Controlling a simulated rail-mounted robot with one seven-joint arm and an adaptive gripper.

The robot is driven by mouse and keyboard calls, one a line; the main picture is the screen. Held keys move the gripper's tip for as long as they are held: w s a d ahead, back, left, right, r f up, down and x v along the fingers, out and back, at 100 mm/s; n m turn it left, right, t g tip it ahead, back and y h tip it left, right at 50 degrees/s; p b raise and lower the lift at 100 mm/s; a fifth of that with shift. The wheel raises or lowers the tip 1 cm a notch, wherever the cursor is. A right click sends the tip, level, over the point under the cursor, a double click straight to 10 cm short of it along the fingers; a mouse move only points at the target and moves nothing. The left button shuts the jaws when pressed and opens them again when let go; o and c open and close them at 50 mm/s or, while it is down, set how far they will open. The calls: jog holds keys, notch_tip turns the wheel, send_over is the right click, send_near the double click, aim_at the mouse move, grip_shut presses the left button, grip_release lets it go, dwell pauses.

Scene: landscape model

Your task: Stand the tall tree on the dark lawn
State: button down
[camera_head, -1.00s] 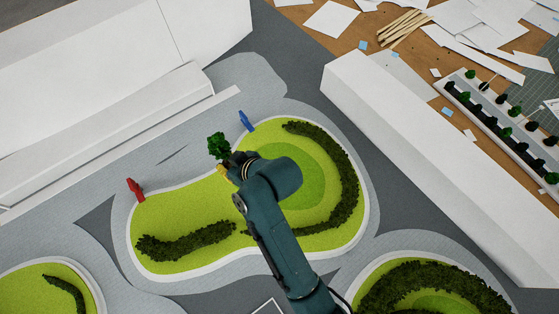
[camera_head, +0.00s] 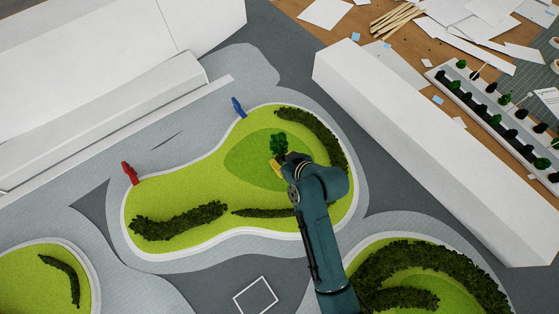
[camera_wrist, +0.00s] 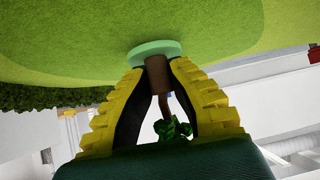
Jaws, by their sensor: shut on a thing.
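My gripper (camera_head: 277,166) is shut on the brown trunk of the tall tree (camera_head: 279,143). In the wrist view the yellow fingers (camera_wrist: 157,95) pinch the trunk (camera_wrist: 156,77). The tree's pale green disc base (camera_wrist: 153,51) points at the lawn, and its leaves (camera_wrist: 172,129) show between the fingers. The dark lawn (camera_head: 243,163) is a darker green patch inside the brighter lawn. In the head view the tree appears over this patch. I cannot tell whether the base touches the grass. My arm hides the patch's right part.
A curved dark hedge (camera_head: 325,135) runs along the right of the lawn, and lower hedges (camera_head: 180,222) line its front. A long white block (camera_head: 420,140) lies at right.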

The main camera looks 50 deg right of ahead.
jog(key=shift+f, duration=0.2)
jog(key=shift+f, duration=0.25)
jog(key=c, duration=1.2)
grip_release()
jog(key=shift+o, duration=0.2)
jog(key=shift+s+r, duration=0.15)
jog(key=shift+r, duration=0.35)
jog(key=p+v, duration=0.3)
jog(key=v, duration=0.8)
jog(key=shift+s, duration=0.25)
jog(key=shift+r, duration=0.1)
